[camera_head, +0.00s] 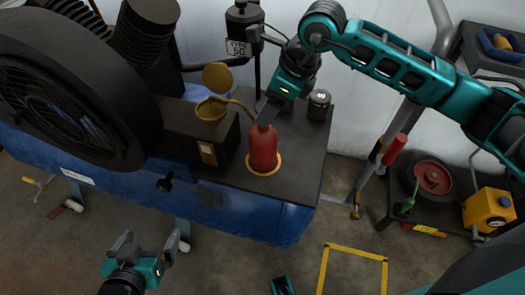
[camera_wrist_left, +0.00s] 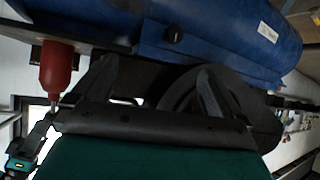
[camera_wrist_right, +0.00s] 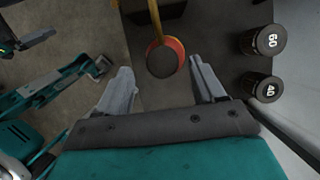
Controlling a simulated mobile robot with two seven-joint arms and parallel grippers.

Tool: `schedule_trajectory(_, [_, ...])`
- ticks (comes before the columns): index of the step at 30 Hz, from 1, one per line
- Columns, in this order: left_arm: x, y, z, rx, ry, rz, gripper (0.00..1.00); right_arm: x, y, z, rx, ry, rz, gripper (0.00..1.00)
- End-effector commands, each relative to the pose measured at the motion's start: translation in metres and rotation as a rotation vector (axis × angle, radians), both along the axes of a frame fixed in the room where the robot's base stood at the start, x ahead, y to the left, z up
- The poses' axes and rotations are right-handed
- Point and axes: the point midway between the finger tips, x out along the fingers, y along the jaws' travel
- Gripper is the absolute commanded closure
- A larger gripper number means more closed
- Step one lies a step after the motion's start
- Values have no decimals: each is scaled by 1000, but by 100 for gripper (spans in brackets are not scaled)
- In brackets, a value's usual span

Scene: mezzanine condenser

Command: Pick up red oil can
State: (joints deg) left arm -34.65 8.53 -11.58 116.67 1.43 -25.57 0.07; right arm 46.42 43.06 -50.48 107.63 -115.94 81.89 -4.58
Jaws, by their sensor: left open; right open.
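The red oil can (camera_head: 263,148) stands upright on the dark bench top, on a yellow ring, with its thin spout running left. In the right wrist view the can (camera_wrist_right: 165,57) shows from above, ahead of and between the spread fingertips. My right gripper (camera_head: 266,112) is open, just behind and above the can; its fingers (camera_wrist_right: 160,66) hold nothing, and I cannot tell whether they touch the can. My left gripper (camera_head: 148,240) is open and empty, low in front of the bench. The can (camera_wrist_left: 60,68) also shows at the left of the left wrist view.
A brass cup (camera_head: 211,110) on a dark block stands left of the can. A small dark canister (camera_head: 319,104) stands behind right. Canisters marked 60 (camera_wrist_right: 264,40) and 40 (camera_wrist_right: 259,86) are right of the right gripper. A large black fan housing (camera_head: 75,85) fills the left.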

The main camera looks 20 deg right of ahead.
Motion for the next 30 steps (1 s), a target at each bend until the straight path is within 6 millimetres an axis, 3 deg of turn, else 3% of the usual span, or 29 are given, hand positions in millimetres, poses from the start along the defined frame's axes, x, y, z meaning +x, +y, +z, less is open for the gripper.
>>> schedule_trajectory(5, [3, -4, 0, -6, -11, -8, 0, 3, 4, -9, 1, 0, 0, 31])
schedule_trajectory(14, [8, -7, -16, -12, -17, -15, 0, 17, 18, -47, 2, 0, 2, 31])
schedule_trajectory(22, [9, -7, -15, -11, -19, -15, 0, 18, 19, -48, 1, -1, 1, 31])
schedule_trajectory(30, [6, -7, -18, -11, -12, -15, 0, 18, 19, -48, 2, 0, 0, 56])
